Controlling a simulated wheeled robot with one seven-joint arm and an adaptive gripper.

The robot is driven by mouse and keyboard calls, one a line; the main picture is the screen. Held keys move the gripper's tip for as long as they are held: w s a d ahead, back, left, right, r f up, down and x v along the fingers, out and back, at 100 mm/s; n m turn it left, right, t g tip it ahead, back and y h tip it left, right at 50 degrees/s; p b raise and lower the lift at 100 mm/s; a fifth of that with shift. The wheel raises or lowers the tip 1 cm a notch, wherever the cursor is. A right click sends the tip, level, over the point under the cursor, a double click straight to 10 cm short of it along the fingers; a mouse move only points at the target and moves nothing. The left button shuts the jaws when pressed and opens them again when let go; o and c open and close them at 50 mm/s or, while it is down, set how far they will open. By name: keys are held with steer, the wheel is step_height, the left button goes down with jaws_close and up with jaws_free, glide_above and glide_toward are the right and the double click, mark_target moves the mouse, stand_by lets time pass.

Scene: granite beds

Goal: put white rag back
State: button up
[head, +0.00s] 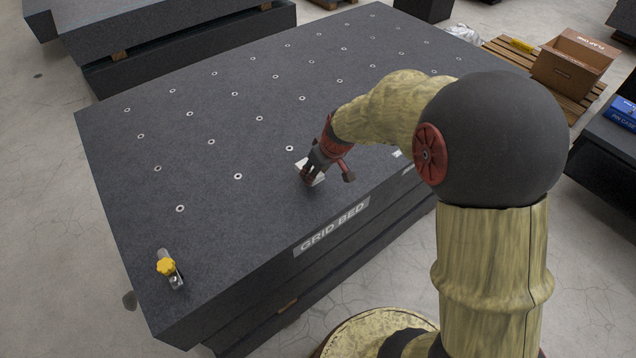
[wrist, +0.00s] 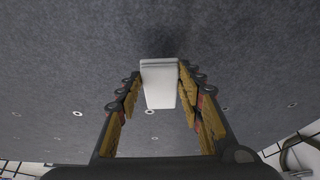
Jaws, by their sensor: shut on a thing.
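The white rag (wrist: 159,88) is a small folded white block between my gripper's fingers in the wrist view. In the head view the white rag (head: 312,178) shows partly behind my gripper (head: 308,174), over the top of the dark granite bed (head: 230,225) near its front edge. My gripper (wrist: 159,82) is shut on the rag, with a finger on each side of it. A dark shadow lies on the granite just beyond the rag. I cannot tell whether the rag touches the bed.
The bed's top is otherwise mostly clear, with rows of small inserts. A cardboard box (head: 572,65) and a yellow item (head: 521,46) sit on a pallet at the back right.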

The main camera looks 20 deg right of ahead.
mark_target(320, 180)
steer(key=f, duration=0.1)
steer(key=f+b, duration=0.1)
steer(key=f, duration=0.1)
steer(key=shift+s+d+f, duration=0.2)
steer(key=shift+s+d, duration=0.05)
steer(key=shift+s, duration=0.05)
steer(key=shift+f, duration=0.2)
steer(key=shift+w+f+b, duration=0.1)
steer(key=shift+f+b, duration=0.05)
steer(key=shift+b, duration=0.15)
steer(key=o, duration=1)
